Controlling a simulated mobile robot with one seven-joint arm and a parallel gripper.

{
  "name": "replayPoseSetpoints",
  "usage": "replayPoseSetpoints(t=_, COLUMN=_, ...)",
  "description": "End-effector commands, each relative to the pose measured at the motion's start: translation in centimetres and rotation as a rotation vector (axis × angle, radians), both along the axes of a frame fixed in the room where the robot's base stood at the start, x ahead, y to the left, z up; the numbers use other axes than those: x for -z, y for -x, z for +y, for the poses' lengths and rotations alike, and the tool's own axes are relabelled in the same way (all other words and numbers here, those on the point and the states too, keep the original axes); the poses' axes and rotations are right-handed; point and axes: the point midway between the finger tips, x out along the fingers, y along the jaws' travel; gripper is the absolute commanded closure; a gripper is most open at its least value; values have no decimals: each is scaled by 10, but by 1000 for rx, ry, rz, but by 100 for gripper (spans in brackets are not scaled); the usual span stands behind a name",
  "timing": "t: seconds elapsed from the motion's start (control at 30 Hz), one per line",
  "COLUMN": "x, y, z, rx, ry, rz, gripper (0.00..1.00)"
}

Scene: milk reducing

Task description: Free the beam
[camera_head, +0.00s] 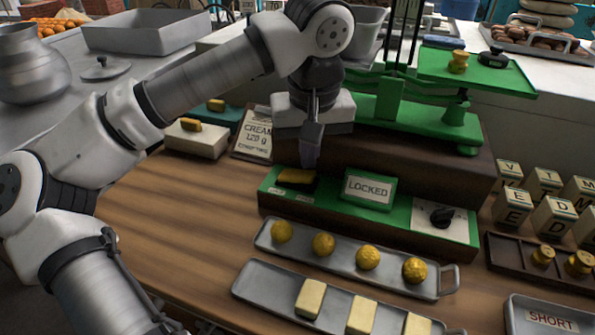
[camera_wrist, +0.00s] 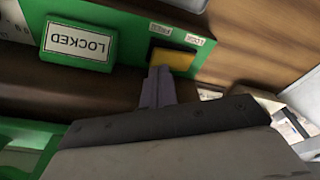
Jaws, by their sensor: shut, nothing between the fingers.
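A green control panel (camera_head: 337,221) sits at the front of the dark scale base. On its left is a yellow lever or rocker (camera_head: 292,176) in a dark slot, with two small white labels; it also shows in the wrist view (camera_wrist: 174,60). A green sign (camera_head: 367,188) beside it reads LOCKED, and appears upside down in the wrist view (camera_wrist: 78,42). The green balance beam (camera_head: 417,112) is partly hidden by my arm. My gripper (camera_head: 309,164) is shut and empty, pointing down just behind the lever. Its tips (camera_wrist: 160,71) are at the slot's edge; I cannot tell whether they touch.
A black knob (camera_head: 442,216) is on the panel's right. In front lie a tray (camera_head: 274,245) of round yellow pieces and a tray (camera_head: 255,287) of pale blocks. Lettered blocks (camera_head: 515,204) stand at the right.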

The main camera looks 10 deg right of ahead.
Motion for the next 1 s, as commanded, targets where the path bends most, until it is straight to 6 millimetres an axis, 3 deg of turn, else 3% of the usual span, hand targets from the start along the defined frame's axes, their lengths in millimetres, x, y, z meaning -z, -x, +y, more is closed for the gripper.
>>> replayPoseSetpoints(t=1.0, x=12, y=0, z=0, rx=0, ry=0, rz=0, gripper=100)
